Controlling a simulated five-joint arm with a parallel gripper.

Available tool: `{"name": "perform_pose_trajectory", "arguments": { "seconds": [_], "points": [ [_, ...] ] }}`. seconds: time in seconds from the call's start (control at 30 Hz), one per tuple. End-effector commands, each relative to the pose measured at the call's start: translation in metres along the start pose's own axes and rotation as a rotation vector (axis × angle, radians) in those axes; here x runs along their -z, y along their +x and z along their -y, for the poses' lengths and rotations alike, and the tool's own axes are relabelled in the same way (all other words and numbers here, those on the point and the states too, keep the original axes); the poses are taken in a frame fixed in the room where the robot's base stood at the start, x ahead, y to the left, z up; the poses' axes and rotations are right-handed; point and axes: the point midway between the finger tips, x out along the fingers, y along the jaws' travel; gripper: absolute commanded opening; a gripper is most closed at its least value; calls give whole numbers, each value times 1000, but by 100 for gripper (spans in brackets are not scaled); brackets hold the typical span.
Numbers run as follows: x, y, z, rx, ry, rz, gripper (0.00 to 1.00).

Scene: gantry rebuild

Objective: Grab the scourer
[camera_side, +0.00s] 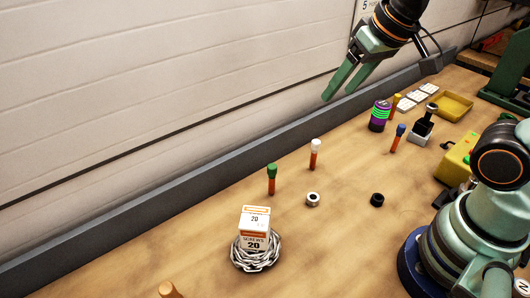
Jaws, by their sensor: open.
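The scourer (258,265) looks like a silvery tangle of shiny metal strands and lies on the wooden table at the lower middle. A white and orange screw box marked 20 (254,226) stands upright on it or in its middle; I cannot tell which. The box hides the scourer's centre and back. My gripper (339,95) has green fingers and is open and empty. It hangs high above the table near the back wall, up and to the right of the scourer and well apart from it.
A green-topped peg (271,180), a white-topped peg (315,155), a steel ring (313,199) and a black ring (377,199) stand behind and right of the scourer. A purple-green can (379,116) and yellow tray (453,106) are farther right. A grey rail (150,215) edges the table.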

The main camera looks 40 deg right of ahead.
Motion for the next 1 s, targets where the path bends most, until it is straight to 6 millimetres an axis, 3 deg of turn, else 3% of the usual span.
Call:
{"name": "perform_pose_trajectory", "arguments": {
  "seconds": [0.2,0.47,0.67,0.8,1.0],
  "points": [
    [28,13,79,41,183,124,65],
    [29,40,188,5,409,264,65],
    [-3,68,276,-74,574,344,65],
    [-42,88,332,-146,681,377,65],
    [-93,107,382,-230,794,387,65]
  ]
}}
